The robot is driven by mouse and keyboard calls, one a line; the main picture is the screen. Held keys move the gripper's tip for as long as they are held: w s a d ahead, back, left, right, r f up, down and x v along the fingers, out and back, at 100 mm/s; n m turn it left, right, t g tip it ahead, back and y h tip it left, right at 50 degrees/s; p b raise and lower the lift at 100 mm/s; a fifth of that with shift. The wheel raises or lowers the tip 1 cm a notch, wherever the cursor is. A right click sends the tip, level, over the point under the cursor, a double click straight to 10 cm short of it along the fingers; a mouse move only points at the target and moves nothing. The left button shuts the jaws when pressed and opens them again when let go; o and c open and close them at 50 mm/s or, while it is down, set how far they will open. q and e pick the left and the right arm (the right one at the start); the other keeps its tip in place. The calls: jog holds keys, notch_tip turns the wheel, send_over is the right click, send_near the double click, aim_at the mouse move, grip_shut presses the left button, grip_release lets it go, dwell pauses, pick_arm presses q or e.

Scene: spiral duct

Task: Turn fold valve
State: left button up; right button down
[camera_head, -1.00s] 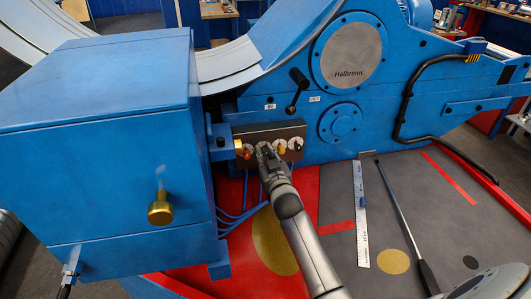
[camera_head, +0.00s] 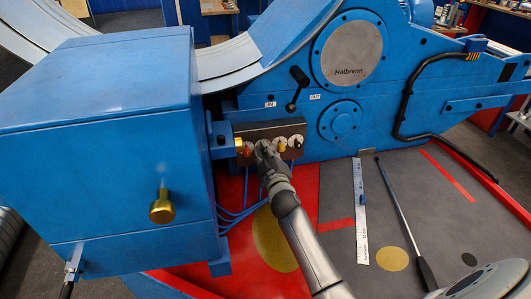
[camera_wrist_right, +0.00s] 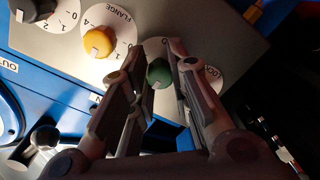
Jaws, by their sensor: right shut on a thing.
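The valve panel (camera_head: 266,132) is a dark metal block on the blue machine with a row of small knobs on white dials. My right gripper (camera_head: 262,147) reaches it and is shut on a green knob, which the wrist view shows clearly (camera_wrist_right: 159,73) between the two fingers (camera_wrist_right: 158,58). That knob's label is hidden by the fingers, so I cannot read whether it says fold. The yellow knob (camera_wrist_right: 98,42) beside it is marked FLANGE. A black knob (camera_wrist_right: 38,8) lies beyond it. A red-brown knob (camera_head: 246,150) sits left of my gripper. My left gripper is out of view.
A large blue box with a brass knob (camera_head: 162,207) stands close on the left. A black-handled lever (camera_head: 298,88) juts out above the panel. A ruler (camera_head: 361,210) and a long black-handled rod (camera_head: 403,220) lie on the floor plate at right.

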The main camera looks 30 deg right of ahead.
dwell(0.4)
jog(key=c, duration=1.3)
grip_release()
jog(key=v, duration=1.2)
jog(key=shift+d, duration=0.1)
jog(key=shift+r, duration=0.1)
